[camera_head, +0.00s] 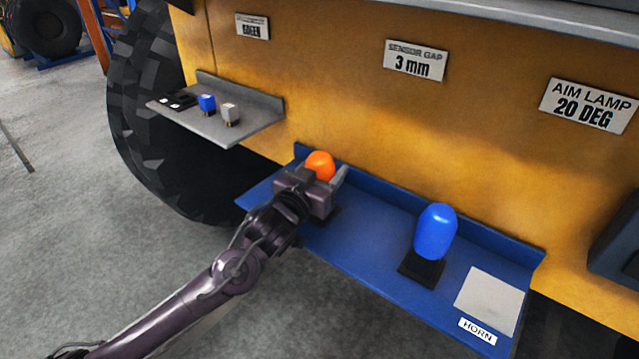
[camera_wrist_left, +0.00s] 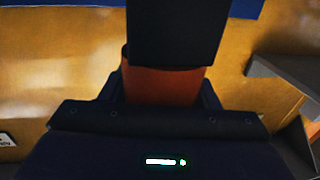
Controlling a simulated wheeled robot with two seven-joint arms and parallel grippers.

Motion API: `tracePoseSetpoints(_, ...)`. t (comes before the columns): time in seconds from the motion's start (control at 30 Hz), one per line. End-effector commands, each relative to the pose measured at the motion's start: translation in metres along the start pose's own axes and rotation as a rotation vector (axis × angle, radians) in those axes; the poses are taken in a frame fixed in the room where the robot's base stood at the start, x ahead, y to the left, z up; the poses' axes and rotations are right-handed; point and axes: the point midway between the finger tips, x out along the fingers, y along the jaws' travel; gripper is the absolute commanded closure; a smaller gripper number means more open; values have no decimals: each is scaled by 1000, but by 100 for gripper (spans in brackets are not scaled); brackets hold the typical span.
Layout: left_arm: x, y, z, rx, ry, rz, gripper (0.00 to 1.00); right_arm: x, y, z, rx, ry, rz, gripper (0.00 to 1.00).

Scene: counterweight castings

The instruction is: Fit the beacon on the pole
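An orange beacon (camera_head: 320,165) with a rounded top is at the left part of the blue shelf in the head view. My left gripper (camera_head: 331,177) is at it, with a grey finger close along its right side. The gripper body hides the beacon's lower part, and whether the fingers press on it is not clear. A blue rounded beacon (camera_head: 435,231) stands upright on a black base further right. No pole can be made out. My right gripper is not in view.
The blue shelf (camera_head: 375,262) has a raised back edge and a grey plate (camera_head: 489,300) by a HORN label (camera_head: 478,331). A grey shelf (camera_head: 215,131) at left holds small parts. A large tyre (camera_head: 150,120) stands beside the yellow body (camera_head: 330,95).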

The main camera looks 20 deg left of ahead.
Motion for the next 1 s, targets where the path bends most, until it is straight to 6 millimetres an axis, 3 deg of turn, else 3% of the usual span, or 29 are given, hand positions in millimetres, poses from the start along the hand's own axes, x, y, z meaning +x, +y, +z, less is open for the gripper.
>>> tracePoseSetpoints(0.03,0,0,0,0,0,0,58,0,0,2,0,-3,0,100)
tracePoseSetpoints(0.17,0,0,0,0,0,0,75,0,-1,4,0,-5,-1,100)
tracePoseSetpoints(0.57,0,0,-9,-1,3,0,76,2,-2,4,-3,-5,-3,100)
tracePoseSetpoints(0.77,0,0,-39,0,9,0,76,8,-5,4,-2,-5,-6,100)
tracePoseSetpoints(1.0,0,0,-110,-1,12,-1,76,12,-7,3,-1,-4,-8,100)
